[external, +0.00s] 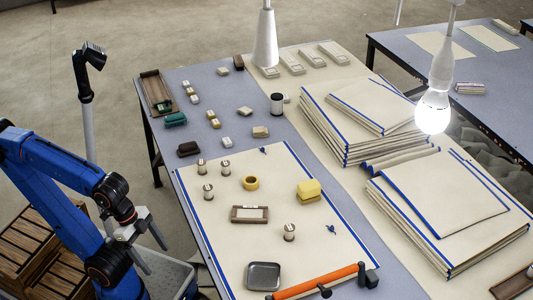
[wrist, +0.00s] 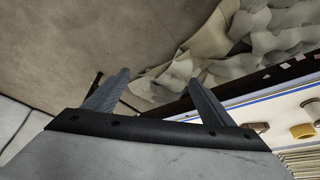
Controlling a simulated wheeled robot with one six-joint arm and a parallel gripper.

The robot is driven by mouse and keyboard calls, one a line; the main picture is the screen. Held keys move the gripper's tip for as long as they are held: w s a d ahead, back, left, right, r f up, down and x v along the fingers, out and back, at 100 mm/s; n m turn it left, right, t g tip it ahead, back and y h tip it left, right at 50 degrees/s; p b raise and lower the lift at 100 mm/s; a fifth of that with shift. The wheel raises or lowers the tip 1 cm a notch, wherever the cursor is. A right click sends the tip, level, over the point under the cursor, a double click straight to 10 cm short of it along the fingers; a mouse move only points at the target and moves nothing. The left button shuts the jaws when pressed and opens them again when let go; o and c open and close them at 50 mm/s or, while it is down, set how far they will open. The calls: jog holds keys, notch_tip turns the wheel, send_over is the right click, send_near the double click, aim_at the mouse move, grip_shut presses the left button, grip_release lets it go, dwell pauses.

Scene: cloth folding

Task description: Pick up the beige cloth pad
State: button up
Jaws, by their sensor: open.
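A small beige pad (external: 260,132) lies on the blue-grey strip of the table, just beyond the cream mat; other small beige pieces lie nearby, so I cannot be sure which is the cloth pad. My gripper (external: 155,256) is at the lower left of the external view, off the table's left side and well apart from the pad. In the wrist view, my gripper (wrist: 160,77) has its two fingers spread with nothing between them. I cannot make out the pad in the wrist view.
A cream mat (external: 220,228) holds spools, yellow tape (external: 250,183), a yellow block (external: 308,190), a metal tray (external: 263,276) and an orange-handled roller (external: 315,282). Blue-edged cloth stacks (external: 440,245) stand right. Lamps hang overhead. Grey cloth (wrist: 250,35) lies on the floor.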

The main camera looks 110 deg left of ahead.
jog(key=w+a+r+n+g+y, duration=0.1)
jog(key=w+a+r+n, duration=0.4)
jog(key=w+a+r, duration=0.5)
jog(key=w+a+r+n+g, duration=0.1)
jog(key=w+a+r+n, duration=0.4)
jog(key=w+a+r, duration=0.5)
jog(key=a+n+g, duration=0.1)
jog(key=a+n, duration=0.2)
jog(key=a, duration=1)
jog(key=n+g+h, duration=0.1)
jog(key=n+g, duration=0.1)
jog(key=n, duration=0.9)
send_over(262, 131)
notch_tip(262, 131, down, 4)
jog(key=r, duration=0.1)
notch_tip(262, 131, down, 18)
jog(key=shift+a+r, duration=0.15)
jog(key=shift+r, duration=0.1)
jog(key=c, duration=1.1)
